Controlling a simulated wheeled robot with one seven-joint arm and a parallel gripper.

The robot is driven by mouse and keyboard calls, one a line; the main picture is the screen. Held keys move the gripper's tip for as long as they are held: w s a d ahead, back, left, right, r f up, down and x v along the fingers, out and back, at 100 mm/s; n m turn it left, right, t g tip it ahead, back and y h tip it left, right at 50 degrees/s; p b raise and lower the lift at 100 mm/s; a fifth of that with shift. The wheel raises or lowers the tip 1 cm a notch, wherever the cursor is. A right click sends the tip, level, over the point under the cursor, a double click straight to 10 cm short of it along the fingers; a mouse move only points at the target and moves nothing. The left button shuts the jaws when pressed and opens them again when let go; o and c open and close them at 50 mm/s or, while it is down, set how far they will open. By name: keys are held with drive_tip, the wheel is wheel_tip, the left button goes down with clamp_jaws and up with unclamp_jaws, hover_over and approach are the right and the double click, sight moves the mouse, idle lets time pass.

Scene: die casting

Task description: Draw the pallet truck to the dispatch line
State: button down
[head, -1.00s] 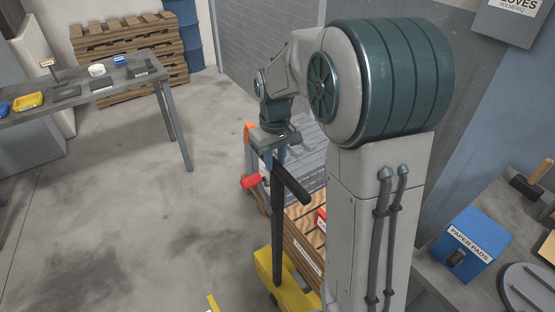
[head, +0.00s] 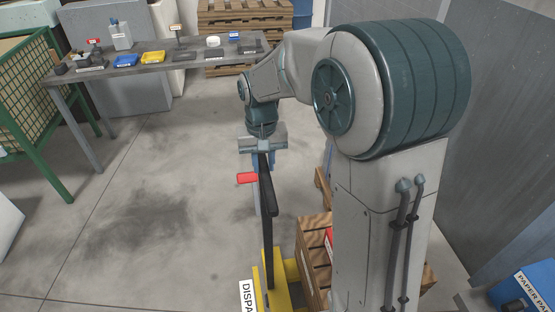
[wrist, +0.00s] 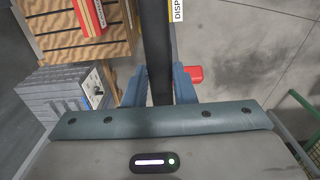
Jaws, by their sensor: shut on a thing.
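The pallet truck (head: 276,283) has a yellow base at the bottom of the head view and a tall dark handle (head: 267,235). A red lever (head: 247,178) sticks out to the left near the handle's top. My gripper (head: 263,158) is shut on the upper handle. In the wrist view the handle (wrist: 156,45) runs between the blue fingers of my gripper (wrist: 160,84). A white sign reading "DISPA…" (head: 247,297) shows beside the yellow base, cut by the frame edge. A slatted wooden load (head: 315,265) sits beside the base. My arm hides part of it.
A grey bench (head: 110,66) with small trays stands at the back left, by a green mesh cage (head: 30,110). A blue box (head: 525,290) is at the lower right. The concrete floor (head: 160,200) at left is clear.

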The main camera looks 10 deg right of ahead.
drive_tip(key=a, duration=0.2)
drive_tip(key=shift+a, duration=0.4)
drive_tip(key=c, duration=1.2)
unclamp_jaws()
drive_tip(key=shift+d, duration=0.2)
drive_tip(key=shift+a, duration=0.1)
wheel_tip(320, 180, up, 14)
drive_tip(key=shift+f, duration=0.1)
